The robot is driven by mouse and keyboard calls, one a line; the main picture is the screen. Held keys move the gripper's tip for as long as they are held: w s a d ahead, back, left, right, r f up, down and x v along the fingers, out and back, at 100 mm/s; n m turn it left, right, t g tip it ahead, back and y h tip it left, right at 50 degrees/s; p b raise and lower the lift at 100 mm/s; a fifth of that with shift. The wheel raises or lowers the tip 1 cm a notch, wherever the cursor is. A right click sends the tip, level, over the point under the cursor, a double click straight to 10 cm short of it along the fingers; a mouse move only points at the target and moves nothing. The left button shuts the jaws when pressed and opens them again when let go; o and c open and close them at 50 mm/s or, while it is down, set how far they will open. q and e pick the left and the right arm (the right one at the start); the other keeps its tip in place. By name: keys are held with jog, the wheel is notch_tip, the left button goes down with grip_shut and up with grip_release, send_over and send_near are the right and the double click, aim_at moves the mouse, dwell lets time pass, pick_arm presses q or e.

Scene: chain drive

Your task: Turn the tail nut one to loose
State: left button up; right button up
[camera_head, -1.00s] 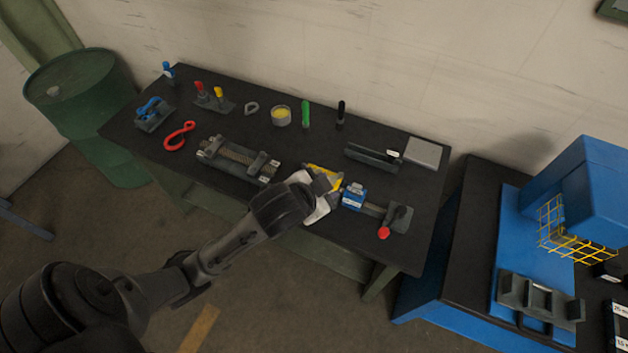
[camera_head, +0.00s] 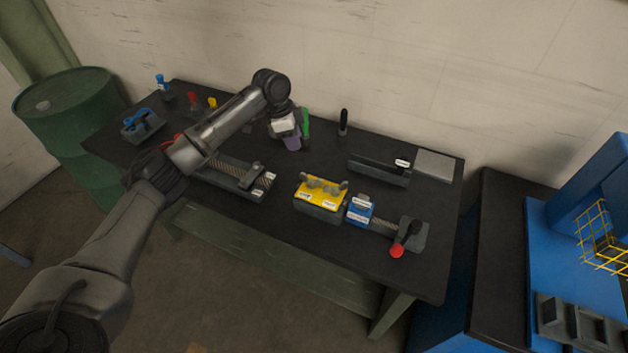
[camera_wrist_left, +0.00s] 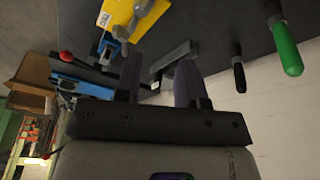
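A yellow-topped block (camera_head: 318,187) stands near the front middle of the dark bench, with two grey nut-like pieces (camera_head: 325,185) and white labels on top. I cannot tell which piece is tail nut one, or read the labels or its setting. The block also shows at the top of the left wrist view (camera_wrist_left: 122,12). My left gripper (camera_head: 292,143) is above the back of the bench, left of and behind the block, beside a green-handled tool (camera_head: 305,121). Its purple fingers (camera_wrist_left: 159,82) are apart with nothing held between them. My right gripper is not in view.
Right of the block is a blue vise (camera_head: 360,210) with a red-knobbed lever (camera_head: 397,251). A chain fixture (camera_head: 235,177) lies to its left. A black-handled tool (camera_head: 343,122) and a grey tray (camera_head: 380,170) are behind. A blue press (camera_head: 598,185) stands at the right.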

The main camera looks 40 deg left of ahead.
aim_at(313, 177)
pick_arm(q)
jog(key=d+f+m, duration=0.1)
jog(key=d+f, duration=0.1)
jog(key=f, duration=0.1)
jog(key=d+f+m+h, duration=0.1)
jog(key=d+f+m, duration=0.1)
jog(key=f, duration=0.2)
jog(key=w+d+f+m+h, duration=0.1)
jog(key=d+f+m, duration=0.1)
jog(key=f, duration=0.2)
jog(key=shift+d+f+b, duration=0.2)
jog(key=shift+b, duration=0.15)
jog(key=shift+w+d+f, duration=0.1)
jog(key=shift+d+f, duration=0.1)
jog(key=shift+f, duration=0.35)
jog(key=shift+c, duration=0.4)
